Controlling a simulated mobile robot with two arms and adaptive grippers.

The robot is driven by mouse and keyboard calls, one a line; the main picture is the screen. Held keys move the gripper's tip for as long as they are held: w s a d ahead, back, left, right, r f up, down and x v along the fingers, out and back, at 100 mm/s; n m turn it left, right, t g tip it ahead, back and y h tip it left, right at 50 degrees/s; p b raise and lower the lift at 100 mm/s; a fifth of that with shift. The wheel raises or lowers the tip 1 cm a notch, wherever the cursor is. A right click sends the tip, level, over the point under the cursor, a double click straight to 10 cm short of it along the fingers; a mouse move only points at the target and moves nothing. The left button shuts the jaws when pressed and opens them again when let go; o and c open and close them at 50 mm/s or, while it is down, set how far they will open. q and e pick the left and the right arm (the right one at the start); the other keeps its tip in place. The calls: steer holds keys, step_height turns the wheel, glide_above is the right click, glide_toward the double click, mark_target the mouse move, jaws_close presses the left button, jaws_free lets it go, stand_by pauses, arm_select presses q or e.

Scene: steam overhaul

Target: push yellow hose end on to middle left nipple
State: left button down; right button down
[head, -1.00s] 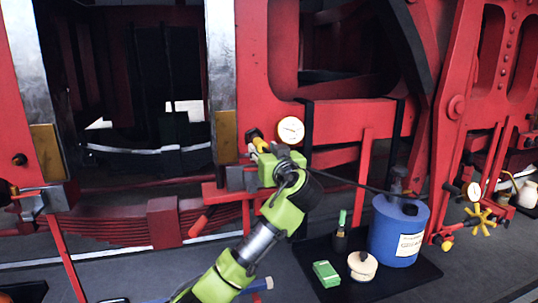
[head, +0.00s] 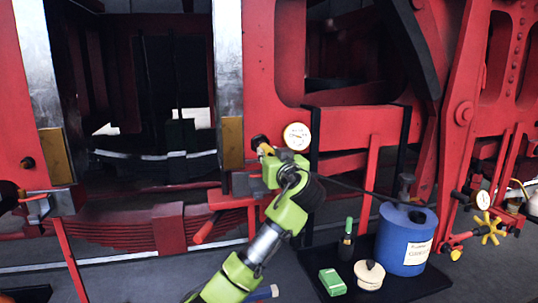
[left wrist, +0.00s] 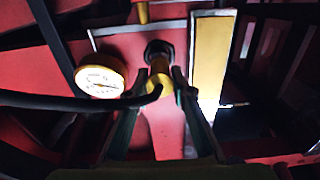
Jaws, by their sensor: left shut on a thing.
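My left gripper (head: 270,158) is shut on the yellow hose end (head: 264,149), just below the gauge on the red frame. In the left wrist view, the yellow hose end (left wrist: 159,76) sits between the two fingertips (left wrist: 161,88). It points at a dark round fitting (left wrist: 158,50), seemingly the middle left nipple, which also shows in the head view (head: 258,141). The hose end looks in line with it and close or touching; I cannot tell whether it is pushed on. A black hose (left wrist: 75,103) trails from the hose end. My right gripper is out of view.
A white-faced gauge (head: 297,136) is right beside the fitting. A grey post with a yellow block (head: 232,143) stands close to its left.

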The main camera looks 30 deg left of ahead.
arm_select(q)
steer(key=shift+b+v, duration=0.45)
steer(key=shift+v, duration=2.3)
steer(key=shift+f, duration=0.1)
